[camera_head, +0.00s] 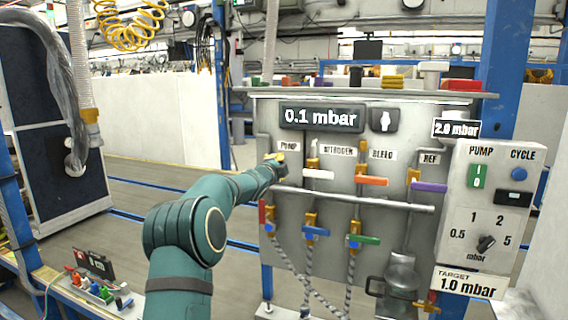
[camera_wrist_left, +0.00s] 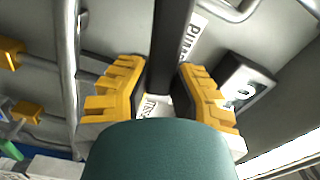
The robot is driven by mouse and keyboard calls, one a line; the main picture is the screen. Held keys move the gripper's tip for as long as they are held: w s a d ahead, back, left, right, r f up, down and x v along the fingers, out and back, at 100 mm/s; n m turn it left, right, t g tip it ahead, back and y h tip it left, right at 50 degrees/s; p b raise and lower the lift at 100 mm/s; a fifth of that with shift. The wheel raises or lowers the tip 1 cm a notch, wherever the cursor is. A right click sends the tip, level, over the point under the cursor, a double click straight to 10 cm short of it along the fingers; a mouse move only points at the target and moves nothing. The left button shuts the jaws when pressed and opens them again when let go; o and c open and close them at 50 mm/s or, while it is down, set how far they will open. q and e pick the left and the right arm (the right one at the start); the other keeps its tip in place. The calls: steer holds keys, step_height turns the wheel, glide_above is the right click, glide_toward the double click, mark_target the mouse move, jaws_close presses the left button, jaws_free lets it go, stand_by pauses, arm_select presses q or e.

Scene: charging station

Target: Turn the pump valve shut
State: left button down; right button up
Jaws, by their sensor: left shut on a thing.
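The PUMP label (camera_head: 289,146) is at the upper left of the grey valve panel. My left gripper (camera_head: 277,159) is at the panel just below and left of this label and covers most of the pump valve. In the left wrist view, its yellow-padded fingers (camera_wrist_left: 160,88) are closed on the dark bar-shaped pump valve handle (camera_wrist_left: 173,45). The handle's far end and pivot are hard to make out. The display (camera_head: 320,118) reads 0.1 mbar. My right gripper is not in view.
White (camera_head: 318,174), orange (camera_head: 371,181) and purple (camera_head: 429,187) handles sit to the right. Red (camera_head: 262,214), blue (camera_head: 316,231) and green (camera_head: 363,240) handles are lower. A horizontal rail (camera_head: 350,199) crosses the panel. A control box (camera_head: 484,180) stands at right.

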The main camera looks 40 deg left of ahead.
arm_select(q)
steer(key=shift+d+f+m+b, duration=0.15)
steer(key=shift+f+m+b, duration=0.35)
steer(key=shift+m, duration=0.2)
steer(key=shift+f+m+b, duration=0.35)
steer(key=shift+m+b, duration=0.35)
steer(key=c, duration=0.8)
jaws_free()
steer(key=shift+w, duration=0.1)
steer(key=v, duration=1.2)
